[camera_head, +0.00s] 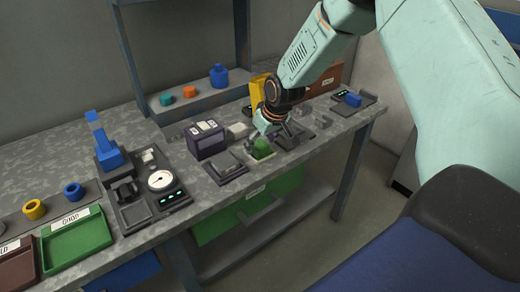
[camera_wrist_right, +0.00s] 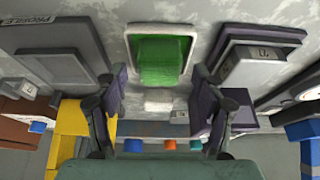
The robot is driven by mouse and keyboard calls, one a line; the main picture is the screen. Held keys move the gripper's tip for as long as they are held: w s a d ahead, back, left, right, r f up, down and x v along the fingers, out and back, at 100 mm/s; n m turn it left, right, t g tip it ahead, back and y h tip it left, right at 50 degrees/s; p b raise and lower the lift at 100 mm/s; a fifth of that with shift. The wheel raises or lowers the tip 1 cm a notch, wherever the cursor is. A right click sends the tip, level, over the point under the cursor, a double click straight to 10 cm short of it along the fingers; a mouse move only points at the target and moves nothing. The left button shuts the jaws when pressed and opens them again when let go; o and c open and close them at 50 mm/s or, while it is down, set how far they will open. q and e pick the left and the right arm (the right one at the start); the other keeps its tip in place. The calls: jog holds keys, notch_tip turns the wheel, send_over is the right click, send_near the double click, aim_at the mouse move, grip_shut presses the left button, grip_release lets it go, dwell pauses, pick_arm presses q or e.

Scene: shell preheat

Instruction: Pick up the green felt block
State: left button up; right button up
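The green felt block (camera_head: 261,148) sits near the front edge of the bench, below my right gripper (camera_head: 273,133). In the right wrist view the block (camera_wrist_right: 160,60) lies in a pale-rimmed shallow holder (camera_wrist_right: 188,36). The two fingers of my right gripper (camera_wrist_right: 161,88) are spread apart, one on each side of the block's width, with nothing between them. The fingertips look short of the block, but the exact gap is hard to tell. My left gripper is in neither view.
A dark boxy device (camera_head: 206,140) and a flat grey fixture (camera_head: 226,168) stand left of the block. Small grey fixtures (camera_head: 322,120) stand to its right. A yellow holder (camera_head: 257,88) is behind. A gauge unit (camera_head: 160,180) and green tray (camera_head: 76,238) are farther left.

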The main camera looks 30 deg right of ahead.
aim_at(261, 145)
jog(key=shift+w+f, duration=0.15)
jog(key=c, duration=1)
jog(key=shift+o, duration=0.2)
notch_tip(261, 145, up, 10)
jog(key=p, duration=0.2)
jog(key=o, duration=0.3)
jog(key=c, duration=0.4)
